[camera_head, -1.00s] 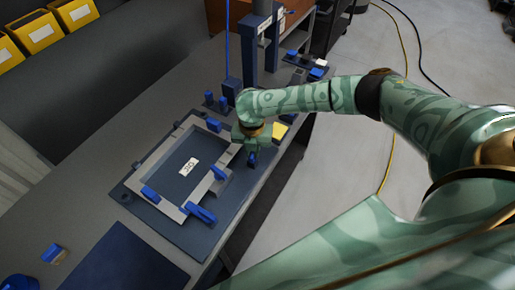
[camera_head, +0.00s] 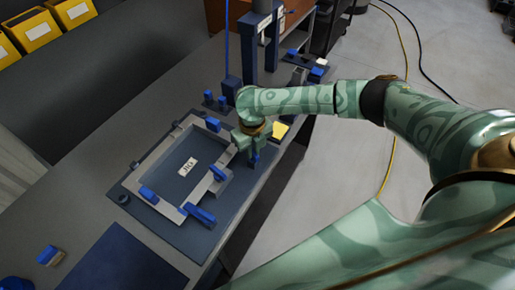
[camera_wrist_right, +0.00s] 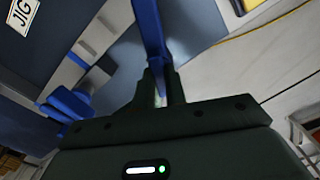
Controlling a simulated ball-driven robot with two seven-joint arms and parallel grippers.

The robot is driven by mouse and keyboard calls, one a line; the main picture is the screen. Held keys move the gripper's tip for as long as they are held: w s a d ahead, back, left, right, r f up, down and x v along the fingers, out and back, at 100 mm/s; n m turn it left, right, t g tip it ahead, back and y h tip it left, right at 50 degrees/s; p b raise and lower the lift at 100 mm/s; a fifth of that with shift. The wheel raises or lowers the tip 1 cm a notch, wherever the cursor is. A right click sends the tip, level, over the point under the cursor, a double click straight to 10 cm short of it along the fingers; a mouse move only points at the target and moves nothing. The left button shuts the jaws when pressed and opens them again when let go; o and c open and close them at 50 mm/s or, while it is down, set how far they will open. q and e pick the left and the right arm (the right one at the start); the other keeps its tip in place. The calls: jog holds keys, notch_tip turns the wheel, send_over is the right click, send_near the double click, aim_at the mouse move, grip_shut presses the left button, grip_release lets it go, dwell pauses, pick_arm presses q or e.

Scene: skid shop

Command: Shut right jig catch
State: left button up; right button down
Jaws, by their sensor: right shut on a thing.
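The jig (camera_head: 150,165) is a grey frame on a dark blue base plate on the bench, with a white label in its middle and blue catches and blocks around it. My right gripper (camera_head: 254,158) is at the frame's right side, by the bench's right edge. In the right wrist view, its dark fingers (camera_wrist_right: 163,88) are shut on the long blue handle of the right jig catch (camera_wrist_right: 150,30). The wrist hides part of that catch in the head view. Another blue part (camera_wrist_right: 70,104) shows left of the fingers. My left gripper is out of view.
A blue post (camera_head: 249,45) stands behind the jig. A dark blue mat (camera_head: 120,262) lies at the front, with a small blue-topped block (camera_head: 48,255) to its left. Yellow bins (camera_head: 74,12) are at upper left. The floor right of the bench is open, with a yellow cable.

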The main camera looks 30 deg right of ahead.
jog(key=shift+n, duration=0.4)
jog(key=n+b, duration=0.1)
jog(key=n, duration=0.2)
jog(key=shift+f+n, duration=0.15)
jog(key=shift+n, duration=0.75)
jog(key=c, duration=1.4)
grip_release()
jog(key=shift+o, duration=0.2)
jog(key=shift+r, duration=0.25)
